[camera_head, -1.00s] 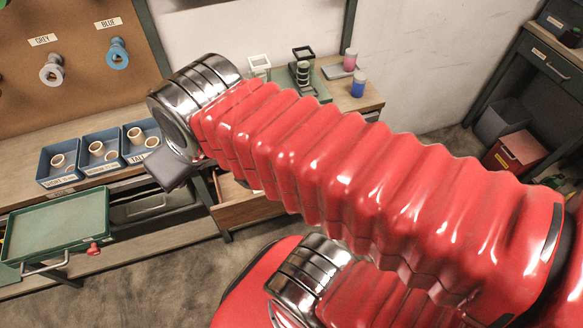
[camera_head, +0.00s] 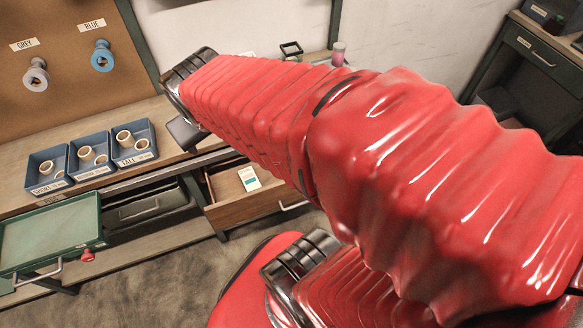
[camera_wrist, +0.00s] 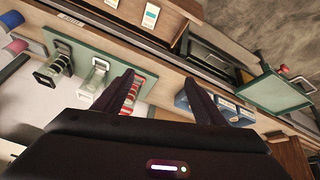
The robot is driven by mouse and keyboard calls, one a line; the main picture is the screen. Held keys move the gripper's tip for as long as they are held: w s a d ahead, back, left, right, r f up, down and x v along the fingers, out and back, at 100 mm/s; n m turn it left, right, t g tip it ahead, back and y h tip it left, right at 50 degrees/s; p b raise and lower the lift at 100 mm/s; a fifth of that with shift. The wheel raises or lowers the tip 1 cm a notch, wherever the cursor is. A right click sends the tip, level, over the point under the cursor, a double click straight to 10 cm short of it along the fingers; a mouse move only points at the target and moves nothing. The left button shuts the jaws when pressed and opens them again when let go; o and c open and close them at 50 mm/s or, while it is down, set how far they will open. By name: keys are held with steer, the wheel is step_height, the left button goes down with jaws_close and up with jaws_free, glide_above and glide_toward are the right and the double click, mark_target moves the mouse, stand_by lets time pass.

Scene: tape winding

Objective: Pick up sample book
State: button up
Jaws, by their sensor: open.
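A small white and teal card-like thing, which looks like the sample book (camera_head: 249,178), lies in the open wooden drawer (camera_head: 228,205) below the bench. In the wrist view the sample book (camera_wrist: 151,16) shows near the top edge, beyond my fingers. My gripper (camera_wrist: 162,92) is open, with two dark fingers spread apart and nothing seen held between them. It is apart from the book.
Blue bins (camera_head: 90,158) with rolls stand on the bench left of the drawer. A green tray (camera_head: 48,238) juts out at lower left. In the wrist view, a green mat (camera_wrist: 150,88) carries stands and spools near my left finger. The floor (camera_head: 160,265) before the drawer looks clear.

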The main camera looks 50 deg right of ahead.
steer(key=d+f+m+g+h, duration=0.1)
steer(key=d+f+m, duration=0.2)
steer(key=d+f, duration=1.2)
steer(key=s+d+f+m, duration=0.1)
steer(key=s+d+f, duration=0.2)
steer(key=f, duration=0.3)
steer(key=s+d+f, duration=0.3)
steer(key=d+f, duration=0.1)
steer(key=f, duration=0.2)
steer(key=shift+s+d+f+m+y, duration=0.3)
steer(key=shift+s+f+m+y, duration=0.1)
steer(key=shift+f, duration=0.1)
steer(key=shift+x, duration=3.75)
steer(key=shift+w+d+f, duration=0.1)
steer(key=shift+f, duration=0.35)
